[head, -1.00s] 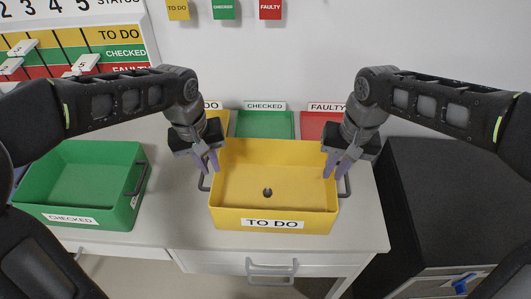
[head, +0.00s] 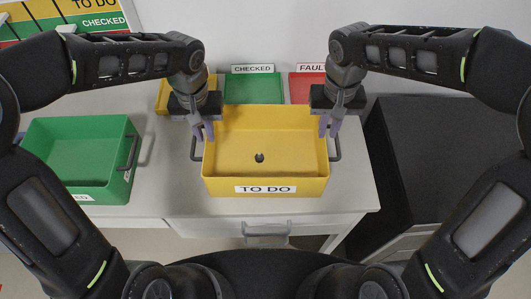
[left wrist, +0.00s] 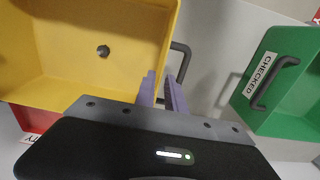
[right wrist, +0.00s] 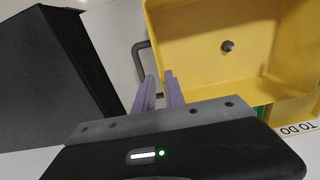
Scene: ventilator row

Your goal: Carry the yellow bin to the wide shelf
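The yellow bin (head: 266,189), labelled TO DO, stands upright on the light table, with a bar handle on each side. A small dark thing (head: 259,157) lies on its floor. My left gripper (head: 204,135) is open and empty above the bin's left side; in the left wrist view the left handle (left wrist: 184,62) shows beyond its parted fingers. My right gripper (head: 330,128) is open and empty above the right side, and the right handle (right wrist: 139,60) shows beyond its fingers. I see neither gripper around a handle. The wide shelf cannot be made out.
A green bin (head: 76,160) stands left on the table (head: 165,190). Smaller yellow, green (head: 252,89) and red (head: 305,88) trays stand behind the yellow bin. A black cabinet (head: 440,150) stands right of the table. A drawer handle (head: 266,230) projects at the table's front.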

